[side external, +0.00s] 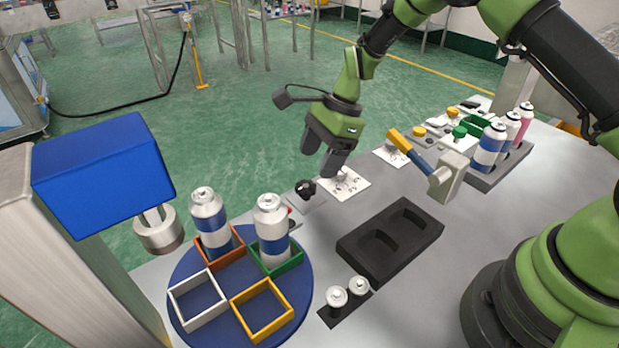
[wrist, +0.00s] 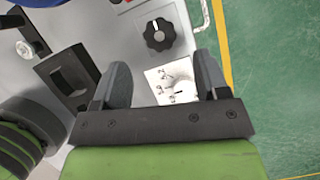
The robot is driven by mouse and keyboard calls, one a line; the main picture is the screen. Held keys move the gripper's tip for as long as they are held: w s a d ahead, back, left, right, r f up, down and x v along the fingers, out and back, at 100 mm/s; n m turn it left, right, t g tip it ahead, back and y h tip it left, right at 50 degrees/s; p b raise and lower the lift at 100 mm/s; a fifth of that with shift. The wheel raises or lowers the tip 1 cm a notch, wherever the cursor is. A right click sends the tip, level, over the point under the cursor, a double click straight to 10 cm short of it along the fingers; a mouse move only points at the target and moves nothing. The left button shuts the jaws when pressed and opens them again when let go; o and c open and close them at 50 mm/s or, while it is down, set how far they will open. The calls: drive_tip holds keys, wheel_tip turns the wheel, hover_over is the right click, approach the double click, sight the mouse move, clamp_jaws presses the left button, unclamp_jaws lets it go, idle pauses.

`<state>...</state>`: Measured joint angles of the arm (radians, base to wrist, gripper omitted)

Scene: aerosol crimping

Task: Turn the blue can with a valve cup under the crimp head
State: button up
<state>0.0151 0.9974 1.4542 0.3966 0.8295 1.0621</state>
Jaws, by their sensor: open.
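A blue turntable (side external: 190,327) carries orange (side external: 233,262), green (side external: 290,266), white (side external: 198,318) and yellow (side external: 262,333) square frames. A blue-banded can (side external: 210,226) stands upright in the orange frame and another blue-banded can (side external: 271,230) in the green one. Their tops are too small to tell which bears a valve cup. The crimp head (side external: 158,232) hangs under a blue housing (side external: 103,175), left of the orange-frame can. My gripper (side external: 322,156) is open and empty, above the white dial card (side external: 343,184). In the wrist view, a black knob (wrist: 158,34) lies just beyond my fingertips (wrist: 162,66).
Two small silver valve pieces (side external: 347,291) stand on a black plate. A black two-recess tray (side external: 390,241) lies mid-table. More cans (side external: 500,135) stand in a rack at right.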

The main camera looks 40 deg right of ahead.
sight(307, 185)
drive_tip(key=x, duration=0.5)
drive_tip(key=shift+a+f, duration=0.1)
drive_tip(key=shift+f, duration=0.1)
drive_tip(key=c, duration=0.9)
